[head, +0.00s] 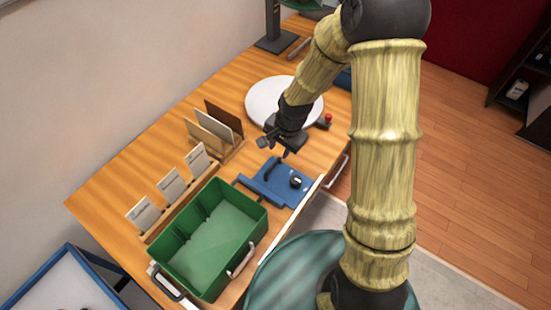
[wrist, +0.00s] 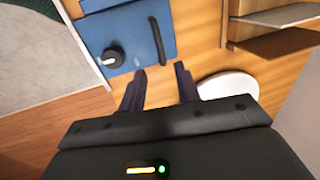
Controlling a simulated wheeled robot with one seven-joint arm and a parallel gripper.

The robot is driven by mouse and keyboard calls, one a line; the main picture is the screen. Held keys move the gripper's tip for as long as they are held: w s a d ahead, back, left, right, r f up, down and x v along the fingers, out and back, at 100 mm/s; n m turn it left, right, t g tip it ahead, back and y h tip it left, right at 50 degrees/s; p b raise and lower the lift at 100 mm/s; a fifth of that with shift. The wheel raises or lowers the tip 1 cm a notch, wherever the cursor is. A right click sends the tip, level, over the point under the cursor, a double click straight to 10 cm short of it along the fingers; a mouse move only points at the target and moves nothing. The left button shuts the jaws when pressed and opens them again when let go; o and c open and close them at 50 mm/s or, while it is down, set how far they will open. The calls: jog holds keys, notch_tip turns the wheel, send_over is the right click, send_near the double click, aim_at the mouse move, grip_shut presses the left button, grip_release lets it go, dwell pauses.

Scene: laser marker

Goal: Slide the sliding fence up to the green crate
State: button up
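The green crate (head: 262,222) stands at the front left of the wooden table. A blue plate (head: 262,187) lies just to its right, with a dark bar handle (head: 271,167) and a round black-and-silver knob (head: 296,182); it appears to be the sliding fence. The wrist view shows the blue plate (wrist: 133,30), its bar handle (wrist: 157,40) and knob (wrist: 113,57) ahead of the fingers. My gripper (head: 276,150) is above the table by the handle end of the plate. Its fingers (wrist: 160,82) are apart with nothing between them.
A white round disc (head: 264,96) lies behind my gripper, with a small red-topped part (head: 328,118) beside it. Wooden racks with upright panels (head: 222,119) and white cards (head: 171,184) stand along the wall side. The table's front edge is close to the plate.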

aim_at(274, 163)
jog(key=f, duration=0.5)
jog(key=w+a+f+p, duration=0.1)
jog(key=f, duration=0.2)
jog(key=shift+a, duration=0.1)
grip_shut()
